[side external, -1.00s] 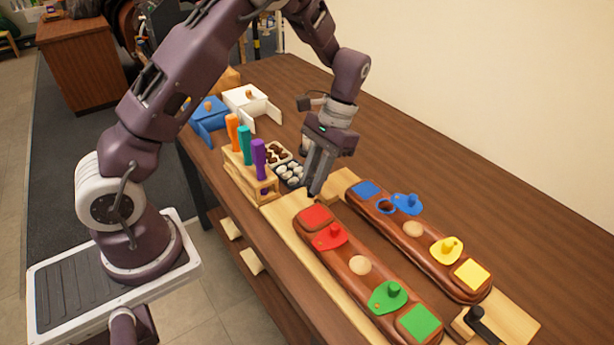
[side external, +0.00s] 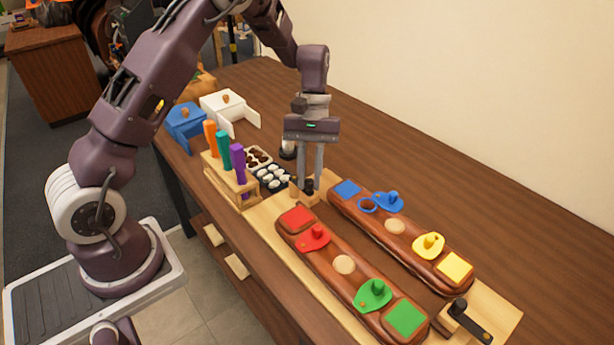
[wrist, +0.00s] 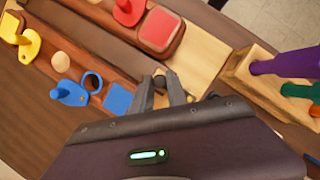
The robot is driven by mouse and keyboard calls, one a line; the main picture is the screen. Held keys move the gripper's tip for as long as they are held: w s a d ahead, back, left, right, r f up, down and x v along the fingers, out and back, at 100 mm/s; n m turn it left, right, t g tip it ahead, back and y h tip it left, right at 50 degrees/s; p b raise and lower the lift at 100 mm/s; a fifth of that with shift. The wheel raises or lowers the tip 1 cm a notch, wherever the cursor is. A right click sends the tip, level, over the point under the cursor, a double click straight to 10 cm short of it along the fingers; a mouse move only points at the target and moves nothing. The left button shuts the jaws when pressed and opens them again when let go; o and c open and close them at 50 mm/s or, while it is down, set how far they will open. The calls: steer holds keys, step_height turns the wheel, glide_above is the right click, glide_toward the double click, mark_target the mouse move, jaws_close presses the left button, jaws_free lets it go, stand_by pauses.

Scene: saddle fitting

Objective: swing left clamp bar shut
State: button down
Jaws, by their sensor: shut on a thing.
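In the wrist view the dark knob (wrist: 160,82) sits between my fingertips (wrist: 162,92). Most of the bar itself is hidden by my fingers, so I cannot tell its exact angle. Two brown saddle strips lie on the board, one with a red square (side external: 297,217) and one with a blue square (side external: 347,189).
The other black clamp bar (side external: 470,320) is at the board's far right end. A wooden rack with orange, teal and purple handles (side external: 238,164) stands close left of my gripper. A tray (side external: 272,178) of round pieces is behind it. The table to the right is clear.

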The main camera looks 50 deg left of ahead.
steer(key=shift+w, duration=0.15)
stand_by(0.4)
steer(key=c, duration=1.3)
jaws_free()
steer(key=shift+r, duration=0.1)
step_height(320, 180, up, 13)
steer(key=s+m+t, duration=0.1)
steer(key=t, duration=0.1)
steer(key=s+d+r+m+t+y, duration=0.1)
steer(key=s+d+r+m+t, duration=0.15)
steer(key=s+r, duration=0.5)
steer(key=s+m+t, duration=0.1)
steer(key=s, duration=0.4)
steer(key=s+d+m+t+y, duration=0.1)
steer(key=s+m+t, duration=0.1)
steer(key=s, duration=0.3)
steer(key=s+f+m+t+y, duration=0.1)
steer(key=s+m, duration=0.1)
steer(key=s, duration=0.3)
steer(key=shift+d+f+t, duration=0.1)
steer(key=shift+d+t, duration=0.15)
steer(key=shift+d, duration=0.1)
